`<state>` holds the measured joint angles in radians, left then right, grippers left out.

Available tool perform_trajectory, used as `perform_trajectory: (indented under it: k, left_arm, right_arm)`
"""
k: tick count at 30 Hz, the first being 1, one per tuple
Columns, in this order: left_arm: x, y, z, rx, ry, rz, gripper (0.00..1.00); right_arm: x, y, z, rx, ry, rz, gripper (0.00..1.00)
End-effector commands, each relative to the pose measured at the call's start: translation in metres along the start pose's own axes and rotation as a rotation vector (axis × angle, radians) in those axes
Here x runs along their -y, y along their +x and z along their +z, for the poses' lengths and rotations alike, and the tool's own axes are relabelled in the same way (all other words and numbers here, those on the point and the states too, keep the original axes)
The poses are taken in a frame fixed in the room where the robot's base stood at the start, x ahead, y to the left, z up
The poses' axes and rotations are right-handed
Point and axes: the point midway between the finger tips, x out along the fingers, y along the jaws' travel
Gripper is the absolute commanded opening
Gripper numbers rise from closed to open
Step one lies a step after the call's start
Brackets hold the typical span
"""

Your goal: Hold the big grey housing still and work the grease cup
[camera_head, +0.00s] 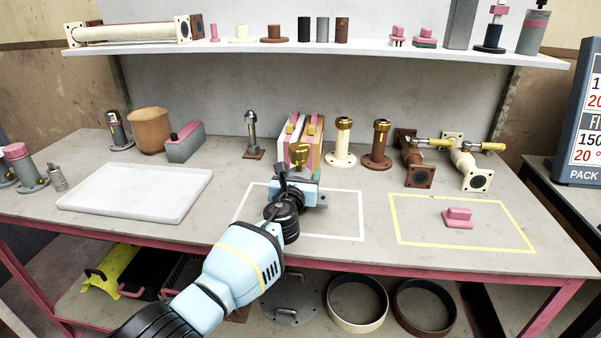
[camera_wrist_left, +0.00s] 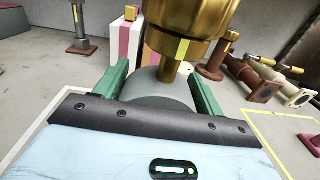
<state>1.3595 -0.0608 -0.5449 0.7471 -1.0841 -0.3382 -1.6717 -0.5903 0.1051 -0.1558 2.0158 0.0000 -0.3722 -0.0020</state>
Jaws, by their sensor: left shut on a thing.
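The grease cup (camera_head: 299,152) is brass and stands upright above the white-outlined area of the bench. In the left wrist view the brass cup (camera_wrist_left: 178,28) fills the top middle, with its narrower stem going down to the grey housing (camera_wrist_left: 148,88). My left gripper (camera_head: 302,175) reaches in from the front. In the left wrist view its green fingers (camera_wrist_left: 158,78) lie on both sides of the rounded grey housing and are shut on it. In the head view my gripper and wrist hide most of the housing. My right gripper is not in view.
A white tray (camera_head: 135,188) lies to the left. Behind the gripper stands a striped block (camera_head: 312,130), and flanged pipes (camera_head: 341,143) are to its right. A pink part (camera_head: 458,217) lies inside the yellow outline. The right part of the white outline is clear.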

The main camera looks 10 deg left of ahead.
Motion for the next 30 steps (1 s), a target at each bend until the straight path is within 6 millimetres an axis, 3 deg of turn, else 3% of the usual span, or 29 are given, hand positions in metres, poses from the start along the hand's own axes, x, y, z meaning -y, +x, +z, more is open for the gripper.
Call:
perform_trajectory:
  k: [30]
  left_arm:
    - [0.001,0.000,-0.030,0.004,-0.001,-0.001,0.24]
  right_arm:
    - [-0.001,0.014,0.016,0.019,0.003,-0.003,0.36]
